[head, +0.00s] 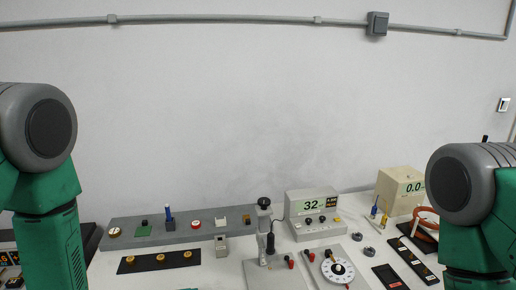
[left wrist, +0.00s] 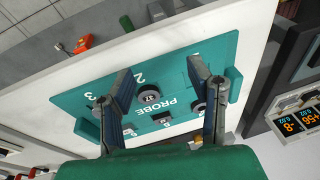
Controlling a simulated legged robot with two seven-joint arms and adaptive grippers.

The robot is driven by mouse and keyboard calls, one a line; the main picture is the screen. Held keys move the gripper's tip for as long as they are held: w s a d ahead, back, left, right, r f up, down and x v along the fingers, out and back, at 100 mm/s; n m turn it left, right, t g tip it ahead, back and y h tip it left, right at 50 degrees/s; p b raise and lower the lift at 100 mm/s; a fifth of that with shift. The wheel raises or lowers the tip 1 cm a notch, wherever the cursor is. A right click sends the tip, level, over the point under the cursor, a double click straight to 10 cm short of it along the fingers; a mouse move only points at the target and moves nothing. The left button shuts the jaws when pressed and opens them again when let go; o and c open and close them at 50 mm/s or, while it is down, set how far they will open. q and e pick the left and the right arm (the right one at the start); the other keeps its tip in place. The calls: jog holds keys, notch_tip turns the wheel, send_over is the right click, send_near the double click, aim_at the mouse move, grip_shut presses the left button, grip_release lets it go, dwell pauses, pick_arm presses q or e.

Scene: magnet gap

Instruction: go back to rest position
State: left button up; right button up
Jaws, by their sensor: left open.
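My left gripper (left wrist: 159,72) shows in the left wrist view with its two dark fingers spread wide apart and nothing between them. It is over a teal plate (left wrist: 225,62) marked "PROBE" with numbers, which bears several small dark parts. I cannot tell how far above the plate the fingertips are. In the head view my left arm stands at the left edge and my right arm at the right edge, both green and grey. Neither gripper shows in the head view, and my right gripper is in no frame.
The white table holds a grey panel (head: 140,238), a black strip with brass knobs (head: 143,265), a meter reading 32 (head: 299,232), a white dial (head: 330,275) and a beige box (head: 389,187). An orange part (left wrist: 83,43) lies beyond the teal plate. Orange-lit displays (left wrist: 289,127) stand at right.

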pick_arm(q)
jog(key=s+d+f+m+g+h, duration=0.1)
jog(key=s+d+f, duration=0.15)
jog(key=s, duration=0.65)
jog(key=s+d+f+g+h, duration=0.1)
jog(key=s+d, duration=0.2)
jog(key=s, duration=0.6)
notch_tip(320, 180, down, 14)
jog(key=w+d+m+b, duration=0.1)
jog(key=w+b, duration=0.1)
jog(key=b, duration=1.3)
jog(key=shift+w+f+t, duration=0.25)
jog(key=shift+w+t, duration=0.05)
jog(key=shift+t, duration=0.1)
jog(key=shift+w, duration=0.1)
